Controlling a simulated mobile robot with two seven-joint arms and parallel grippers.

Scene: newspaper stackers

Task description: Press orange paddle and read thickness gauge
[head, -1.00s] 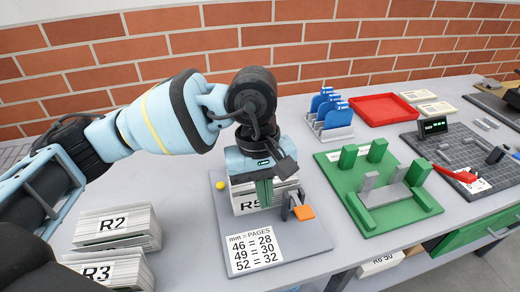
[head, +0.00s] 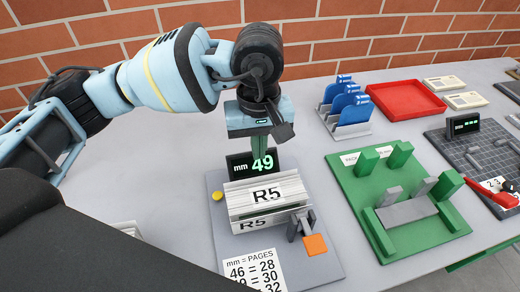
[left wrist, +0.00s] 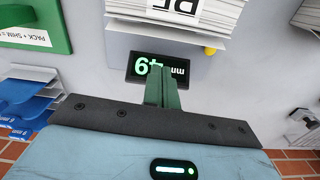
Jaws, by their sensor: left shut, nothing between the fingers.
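The orange paddle (head: 316,245) sits at the front right of the grey gauge base (head: 222,235), beside a small dark clamp (head: 301,224). The thickness gauge display (head: 239,166) stands behind the paper stack marked R5 (head: 266,197) and shows "mm 49" in green. It also shows upside down in the left wrist view (left wrist: 138,68). My left gripper (head: 261,150) is shut and empty, pointing down at the display, with its fingers overlapping it in view. It is away from the paddle. My right gripper is not in view.
A card (head: 255,272) headed "mm = PAGES" lies at the front, partly cut off. A yellow knob (head: 217,196) is left of the stack. A green fixture (head: 372,215), blue rack (head: 347,110) and red tray (head: 406,98) stand to the right.

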